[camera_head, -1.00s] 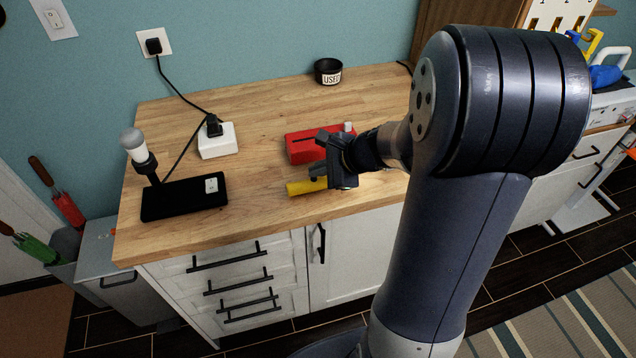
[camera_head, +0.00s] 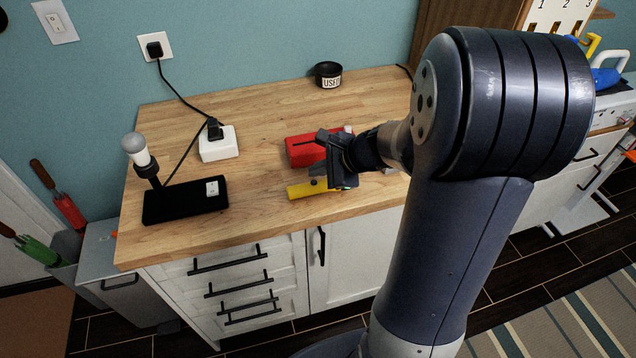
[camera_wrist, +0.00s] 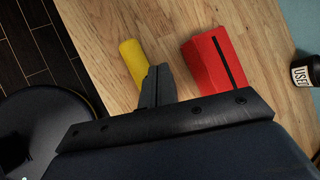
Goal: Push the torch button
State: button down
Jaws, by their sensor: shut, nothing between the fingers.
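The yellow torch (camera_head: 300,191) lies on the wooden worktop near its front edge. A small dark spot, possibly its button (camera_head: 313,182), shows on its top. My gripper (camera_head: 316,170) is shut and empty, just above and behind the torch. In the wrist view the torch (camera_wrist: 131,58) lies beside and partly behind the closed fingertips (camera_wrist: 157,72). I cannot tell whether the fingertips touch it. The torch's right end is hidden by my gripper.
A red box (camera_head: 300,151) with a dark slot stands just behind the torch. A black cup marked USED (camera_head: 328,75) is at the back. A white socket block (camera_head: 218,145) and a black base (camera_head: 185,203) with a bulb lamp (camera_head: 135,148) stand at left. Worktop between is clear.

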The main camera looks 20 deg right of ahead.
jog(key=shift+r, duration=0.15)
notch_tip(320, 180, up, 6)
jog(key=p, duration=0.5)
dwell(0.4)
